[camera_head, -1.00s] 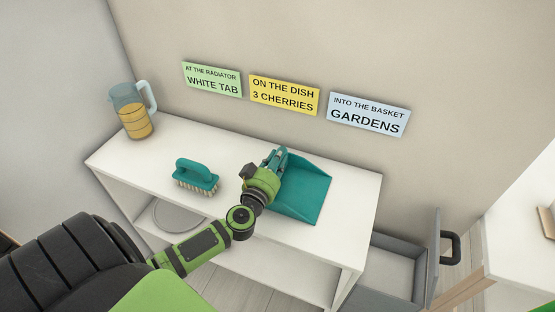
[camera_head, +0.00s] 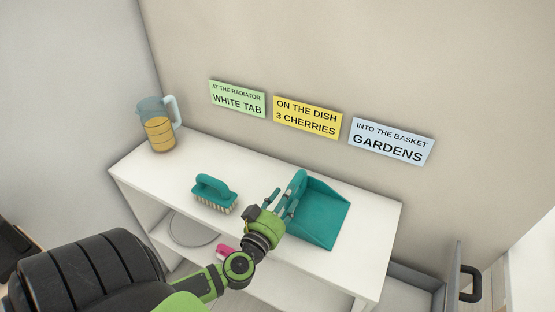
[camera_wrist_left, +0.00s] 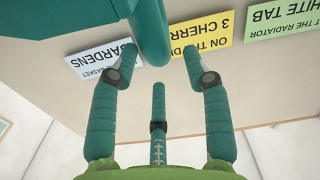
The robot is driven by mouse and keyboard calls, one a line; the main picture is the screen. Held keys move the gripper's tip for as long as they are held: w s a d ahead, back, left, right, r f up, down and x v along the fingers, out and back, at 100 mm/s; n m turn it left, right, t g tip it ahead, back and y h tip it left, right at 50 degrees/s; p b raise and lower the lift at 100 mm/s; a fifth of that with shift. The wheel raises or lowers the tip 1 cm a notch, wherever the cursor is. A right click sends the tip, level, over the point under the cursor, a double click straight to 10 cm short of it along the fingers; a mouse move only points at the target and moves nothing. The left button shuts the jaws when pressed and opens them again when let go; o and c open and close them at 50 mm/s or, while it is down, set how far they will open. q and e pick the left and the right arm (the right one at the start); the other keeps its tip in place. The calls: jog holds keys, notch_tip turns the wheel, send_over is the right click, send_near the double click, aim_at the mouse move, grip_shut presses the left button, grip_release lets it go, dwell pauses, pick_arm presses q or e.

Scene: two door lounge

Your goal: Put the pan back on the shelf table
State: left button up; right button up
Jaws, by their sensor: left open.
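The teal dustpan (camera_head: 323,217) lies on the top of the white shelf table (camera_head: 160,173), on its right half. Its raised handle (camera_head: 296,187) is at its left side and also shows in the left wrist view (camera_wrist_left: 152,35). My left gripper (camera_head: 280,207) is open just in front of and left of the handle. In the left wrist view its fingers (camera_wrist_left: 157,72) are spread, with the handle beyond and between the two upper tips; I cannot tell whether they touch it. My right gripper is not in view.
A teal brush (camera_head: 213,194) stands left of the pan, and a jug (camera_head: 158,128) with yellow liquid is at the back left. A grey plate-like disc (camera_head: 190,232) and a pink object (camera_head: 226,252) show below the tabletop. An open grey drawer (camera_head: 410,285) is at the right.

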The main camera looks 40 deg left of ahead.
pick_arm(q)
jog(key=v, duration=0.4)
jog(key=shift+s+d, duration=0.1)
jog(key=shift+s, duration=0.3)
